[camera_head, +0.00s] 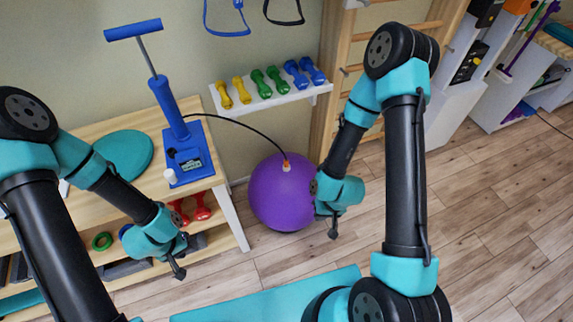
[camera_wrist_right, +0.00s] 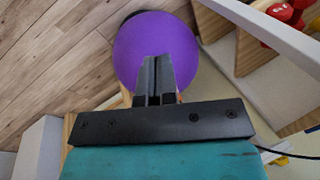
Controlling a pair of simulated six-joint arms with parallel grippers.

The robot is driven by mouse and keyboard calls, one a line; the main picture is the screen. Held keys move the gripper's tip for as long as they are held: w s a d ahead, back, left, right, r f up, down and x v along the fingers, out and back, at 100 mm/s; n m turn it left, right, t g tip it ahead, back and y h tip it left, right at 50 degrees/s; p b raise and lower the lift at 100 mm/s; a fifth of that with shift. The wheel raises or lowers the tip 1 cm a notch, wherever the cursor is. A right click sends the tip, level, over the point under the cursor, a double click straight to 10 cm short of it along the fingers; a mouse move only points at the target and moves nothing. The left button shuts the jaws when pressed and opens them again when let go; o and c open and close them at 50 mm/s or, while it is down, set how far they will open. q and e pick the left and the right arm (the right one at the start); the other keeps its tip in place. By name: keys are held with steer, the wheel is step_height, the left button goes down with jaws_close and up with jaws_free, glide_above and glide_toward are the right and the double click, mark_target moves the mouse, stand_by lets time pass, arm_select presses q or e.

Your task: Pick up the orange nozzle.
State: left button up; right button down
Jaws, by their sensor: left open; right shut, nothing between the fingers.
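The orange nozzle (camera_head: 286,167) is small and sits at the top of the purple ball (camera_head: 282,200), at the end of the black hose (camera_head: 243,126). The hose runs to the blue pump (camera_head: 172,112) on the wooden bench. My right gripper (camera_head: 333,233) is at the right of the ball in the head view, apart from the nozzle. My left gripper (camera_head: 180,272) is open and empty in front of the bench.
The wooden bench (camera_head: 232,215) holds a teal disc (camera_head: 125,153), with red dumbbells (camera_head: 202,207) on its lower shelf. A white wall shelf (camera_head: 272,98) carries several coloured dumbbells. A teal mat (camera_head: 265,298) lies in front. The floor at the right is clear.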

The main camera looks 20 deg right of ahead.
steer(key=c, duration=1.9)
jaws_free()
steer(key=o, duration=1.1)
steer(key=shift+w, duration=0.1)
